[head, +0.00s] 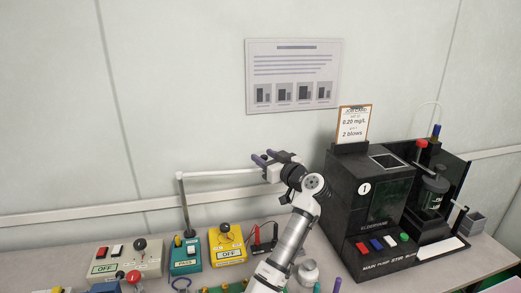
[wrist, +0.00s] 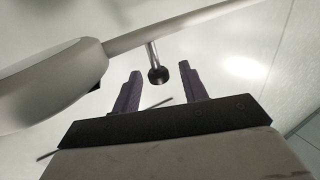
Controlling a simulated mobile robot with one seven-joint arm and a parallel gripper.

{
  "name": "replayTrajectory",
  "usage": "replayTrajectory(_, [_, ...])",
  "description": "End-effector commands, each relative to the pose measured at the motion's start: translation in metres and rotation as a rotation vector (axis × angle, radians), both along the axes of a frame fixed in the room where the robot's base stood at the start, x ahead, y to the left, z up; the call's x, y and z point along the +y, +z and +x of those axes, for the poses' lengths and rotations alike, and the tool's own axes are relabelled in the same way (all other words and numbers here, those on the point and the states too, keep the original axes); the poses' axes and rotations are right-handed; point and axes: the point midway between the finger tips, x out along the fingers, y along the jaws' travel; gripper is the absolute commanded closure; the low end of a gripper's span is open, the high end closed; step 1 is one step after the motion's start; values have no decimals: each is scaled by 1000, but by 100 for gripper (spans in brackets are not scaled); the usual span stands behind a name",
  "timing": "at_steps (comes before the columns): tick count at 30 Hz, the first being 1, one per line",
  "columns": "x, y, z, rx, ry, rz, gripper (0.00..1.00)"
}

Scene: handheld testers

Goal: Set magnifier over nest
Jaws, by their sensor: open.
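The magnifier's pale arm (head: 222,174) runs level from an upright post at the left towards my gripper. In the wrist view, a large pale rounded part (wrist: 45,78), seemingly the magnifier's head, fills the left side. A short metal stem with a dark ball knob (wrist: 158,76) hangs between my fingers. My gripper (head: 263,156) is at the right end of the magnifier arm, with its purple fingers apart. In the wrist view my gripper (wrist: 160,86) is open, one finger on each side of the knob, with gaps visible. I cannot make out the nest.
A black machine (head: 370,205) stands at the right, with a job card (head: 354,124) on top. Yellow (head: 227,246), teal (head: 185,256) and beige (head: 125,262) testers stand along the bench at the left. My arm covers part of the bench middle. A poster hangs on the wall.

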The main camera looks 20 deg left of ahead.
Motion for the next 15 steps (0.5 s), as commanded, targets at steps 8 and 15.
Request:
replayTrajectory(8, [21, 1, 14, 0, 0, 0, 57])
replayTrajectory(15, [23, 0, 15, 0, -1, 0, 57])
